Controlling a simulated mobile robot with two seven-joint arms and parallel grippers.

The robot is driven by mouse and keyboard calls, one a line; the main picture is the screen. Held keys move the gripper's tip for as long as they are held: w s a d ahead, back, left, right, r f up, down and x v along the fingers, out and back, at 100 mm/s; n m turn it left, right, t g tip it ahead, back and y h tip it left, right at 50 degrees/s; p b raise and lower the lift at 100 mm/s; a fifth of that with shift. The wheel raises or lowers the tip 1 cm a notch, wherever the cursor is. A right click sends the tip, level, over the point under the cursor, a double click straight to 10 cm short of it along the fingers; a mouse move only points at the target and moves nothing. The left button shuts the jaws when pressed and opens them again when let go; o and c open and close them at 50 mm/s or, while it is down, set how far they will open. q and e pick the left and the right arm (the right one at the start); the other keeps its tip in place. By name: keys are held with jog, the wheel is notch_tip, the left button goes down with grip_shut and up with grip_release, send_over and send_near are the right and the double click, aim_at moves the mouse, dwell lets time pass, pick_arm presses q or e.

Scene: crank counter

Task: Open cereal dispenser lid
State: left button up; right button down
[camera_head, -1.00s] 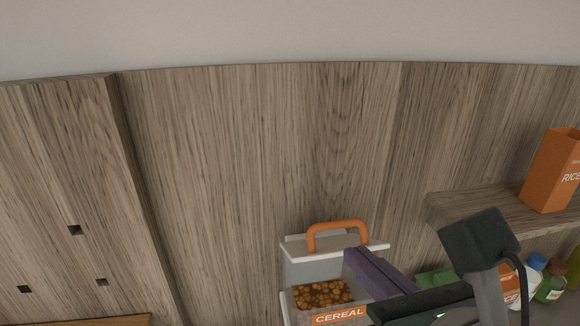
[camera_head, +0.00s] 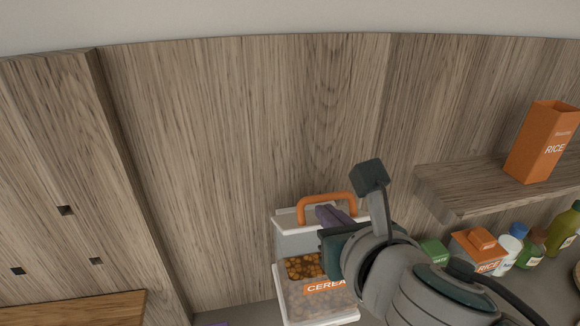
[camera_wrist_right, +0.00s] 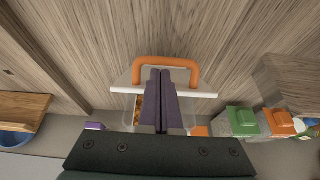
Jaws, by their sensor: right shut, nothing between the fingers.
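The cereal dispenser (camera_head: 318,304) stands at the back wall. It is a clear and white box with brown cereal showing inside and an orange CEREAL label. Its white lid (camera_head: 286,219) carries an orange arched handle (camera_head: 327,197); the handle also shows in the wrist view (camera_wrist_right: 166,62). My right gripper (camera_head: 330,214) is shut and empty. Its purple fingertips (camera_wrist_right: 160,73) lie over the lid, within the handle's outline in the wrist view; I cannot tell whether they touch it. The gripper hides the dispenser's right side. My left gripper is not in view.
A shelf (camera_head: 440,185) at right holds an orange rice box (camera_head: 545,142). Below it stand a green box (camera_head: 434,251), another orange rice box (camera_head: 478,250) and bottles (camera_head: 563,229). A wooden board (camera_wrist_right: 22,105) lies at left. Counter left of the dispenser looks mostly clear.

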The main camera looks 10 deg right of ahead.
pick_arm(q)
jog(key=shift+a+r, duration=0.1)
pick_arm(e)
jog(key=shift+r, duration=0.1)
jog(key=shift+w+r, duration=0.15)
jog(key=shift+w+r+p, duration=0.7)
jog(key=shift+p, duration=0.25)
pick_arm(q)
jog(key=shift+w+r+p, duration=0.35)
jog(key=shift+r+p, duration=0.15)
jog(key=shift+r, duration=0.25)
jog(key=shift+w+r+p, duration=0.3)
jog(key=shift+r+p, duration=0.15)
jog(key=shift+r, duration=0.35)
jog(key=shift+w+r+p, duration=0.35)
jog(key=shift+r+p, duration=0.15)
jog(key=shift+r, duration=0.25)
pick_arm(e)
jog(key=shift+w+a+r, duration=0.1)
jog(key=shift+w+r, duration=0.45)
jog(key=shift+w, duration=0.6)
jog(key=shift+w+r, duration=0.5)
jog(key=shift+w, duration=0.65)
jog(key=shift+w+a+r, duration=0.1)
jog(key=shift+w+r, duration=0.45)
jog(key=shift+w, duration=0.6)
jog(key=shift+d, duration=0.1)
